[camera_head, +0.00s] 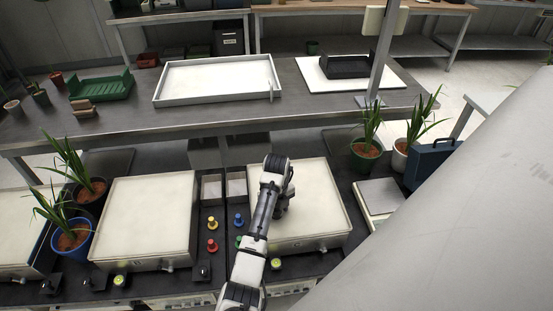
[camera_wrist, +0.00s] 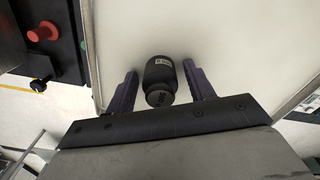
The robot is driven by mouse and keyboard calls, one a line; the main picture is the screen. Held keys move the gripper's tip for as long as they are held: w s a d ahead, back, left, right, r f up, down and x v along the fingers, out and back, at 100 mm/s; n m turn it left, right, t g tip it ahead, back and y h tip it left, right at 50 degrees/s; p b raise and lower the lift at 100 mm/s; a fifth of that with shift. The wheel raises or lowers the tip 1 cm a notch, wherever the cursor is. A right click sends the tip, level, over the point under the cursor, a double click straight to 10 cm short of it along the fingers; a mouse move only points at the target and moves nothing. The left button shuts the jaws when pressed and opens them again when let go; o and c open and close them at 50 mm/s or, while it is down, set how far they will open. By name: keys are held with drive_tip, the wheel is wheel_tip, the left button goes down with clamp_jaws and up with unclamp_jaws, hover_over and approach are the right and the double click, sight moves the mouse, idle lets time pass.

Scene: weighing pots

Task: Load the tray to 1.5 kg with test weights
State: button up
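In the head view my gripper (camera_head: 282,204) is over the right white-topped tray (camera_head: 322,200), and my arm hides the weight there. A similar white-topped tray (camera_head: 148,215) is to the left. Between them are yellow (camera_head: 212,222), red (camera_head: 212,245) and blue (camera_head: 238,220) knob-like pieces; a red one also shows in the wrist view (camera_wrist: 44,31).
Potted plants stand at the left (camera_head: 70,235) and right (camera_head: 366,148). A small scale-like plate (camera_head: 380,195) and a blue case (camera_head: 432,160) are at the right. The back bench holds a shallow white tray (camera_head: 215,82), a green crate (camera_head: 100,85) and a black tray (camera_head: 345,67).

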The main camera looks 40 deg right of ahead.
wheel_tip(320, 180, up, 12)
drive_tip(key=p, duration=0.4)
drive_tip(key=shift+r, duration=0.2)
